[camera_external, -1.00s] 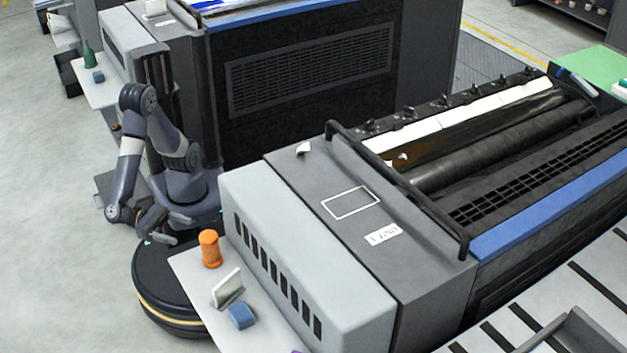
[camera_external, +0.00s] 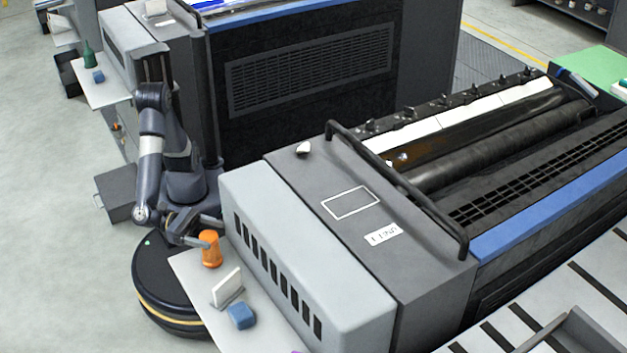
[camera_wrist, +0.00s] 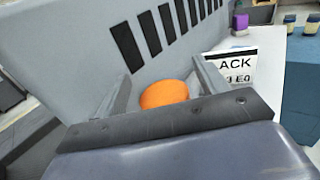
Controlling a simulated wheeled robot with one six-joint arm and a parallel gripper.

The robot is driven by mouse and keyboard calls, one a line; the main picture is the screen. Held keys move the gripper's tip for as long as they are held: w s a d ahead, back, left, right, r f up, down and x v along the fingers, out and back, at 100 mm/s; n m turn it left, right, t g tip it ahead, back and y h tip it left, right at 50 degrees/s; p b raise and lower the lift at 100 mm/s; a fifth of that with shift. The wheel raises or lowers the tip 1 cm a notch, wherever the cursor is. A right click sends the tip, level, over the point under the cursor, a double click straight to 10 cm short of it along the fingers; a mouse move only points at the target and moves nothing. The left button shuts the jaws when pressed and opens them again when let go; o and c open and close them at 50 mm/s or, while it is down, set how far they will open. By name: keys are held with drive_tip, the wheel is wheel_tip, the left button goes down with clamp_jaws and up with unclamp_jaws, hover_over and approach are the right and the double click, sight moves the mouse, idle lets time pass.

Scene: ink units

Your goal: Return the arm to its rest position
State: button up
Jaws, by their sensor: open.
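My gripper (camera_external: 205,230) is open at the end of my bent arm, low over the round base. Its fingers point at the orange container (camera_external: 211,250), which stands upright on the small white shelf (camera_external: 193,272). In the wrist view my gripper (camera_wrist: 163,80) has a finger on each side of the orange container (camera_wrist: 165,94), with its rounded orange top showing between them. I see gaps beside the container, and cannot tell whether either finger touches it. The lower part of the container is hidden by my gripper in the wrist view.
A white label card (camera_external: 227,287) and a blue block (camera_external: 241,316) are on the same shelf, nearer the camera. The slotted grey machine housing (camera_external: 290,250) stands close to the right. A second machine (camera_external: 310,90) is behind my arm. Open floor (camera_external: 50,260) lies left.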

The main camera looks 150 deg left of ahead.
sight(218, 243)
idle(0.3)
wheel_tip(218, 243, down, 3)
drive_tip(key=shift+b, duration=0.4)
drive_tip(key=p+v, duration=0.1)
drive_tip(key=v, duration=1.1)
drive_tip(key=b+x, duration=0.1)
drive_tip(key=x, duration=1.1)
drive_tip(key=shift+w+a+f, duration=0.1)
drive_tip(key=shift+a, duration=0.05)
wheel_tip(218, 243, up, 38)
drive_tip(key=p, duration=0.3)
drive_tip(key=d+p+x, duration=0.1)
drive_tip(key=p+x, duration=0.6)
drive_tip(key=x, duration=0.1)
drive_tip(key=w+d+r+p+x, duration=0.1)
drive_tip(key=p+x, duration=0.6)
drive_tip(key=x, duration=0.1)
drive_tip(key=shift+w+a+r+n+g+y, duration=0.25)
drive_tip(key=shift+w+n+g+y, duration=0.15)
drive_tip(key=shift+w, duration=0.1)
